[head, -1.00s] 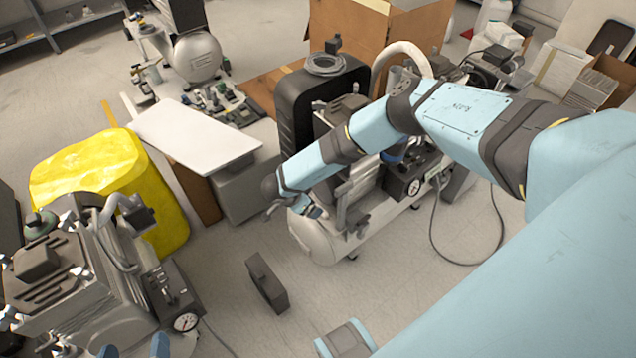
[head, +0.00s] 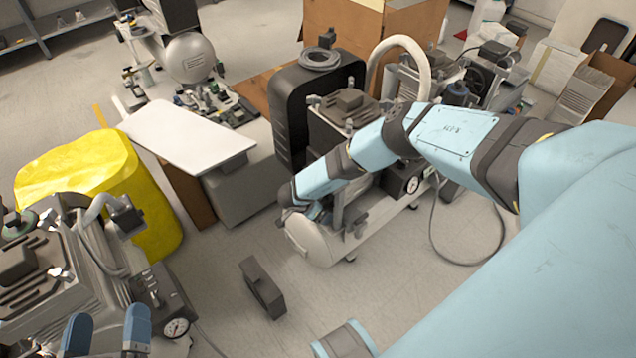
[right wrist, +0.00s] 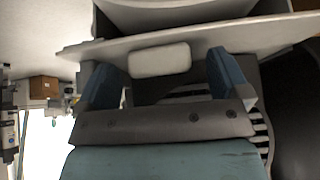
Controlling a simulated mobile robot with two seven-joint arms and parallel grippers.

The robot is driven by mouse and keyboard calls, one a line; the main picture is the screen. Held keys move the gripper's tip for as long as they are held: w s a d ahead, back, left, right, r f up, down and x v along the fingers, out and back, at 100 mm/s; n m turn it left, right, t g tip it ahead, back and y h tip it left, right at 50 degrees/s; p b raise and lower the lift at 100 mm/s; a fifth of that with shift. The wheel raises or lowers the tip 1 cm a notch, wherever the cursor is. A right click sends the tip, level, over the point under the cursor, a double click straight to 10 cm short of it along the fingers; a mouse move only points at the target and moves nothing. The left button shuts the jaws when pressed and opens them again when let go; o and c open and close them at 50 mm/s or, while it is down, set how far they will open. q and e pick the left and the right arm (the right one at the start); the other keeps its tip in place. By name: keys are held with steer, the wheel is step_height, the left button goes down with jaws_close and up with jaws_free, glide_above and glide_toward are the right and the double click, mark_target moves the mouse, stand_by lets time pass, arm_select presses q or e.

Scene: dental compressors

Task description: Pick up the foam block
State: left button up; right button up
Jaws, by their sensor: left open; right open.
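A pale grey, rounded block (right wrist: 160,58), which looks like the foam block, shows in the right wrist view. It lies between the two blue fingers of my open right gripper (right wrist: 162,72), against a pale ledge; I cannot tell whether the fingers touch it. In the head view the right gripper is by the near end of the middle compressor (head: 325,240), its fingers mostly hidden by my wrist, and I cannot make out the block there. My left gripper (head: 107,332) is open and empty at the bottom left, beside the left compressor (head: 60,280).
A dark grey box (head: 262,288) stands on the floor between the compressors. A yellow covered bin (head: 90,190) and a white board (head: 185,137) on a grey cabinet are behind. A cable (head: 470,262) lies at right. Floor is free around the dark box.

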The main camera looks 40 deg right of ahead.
steer(key=shift+c, duration=0.4)
steer(key=c, duration=0.9)
steer(key=shift+r, duration=0.1)
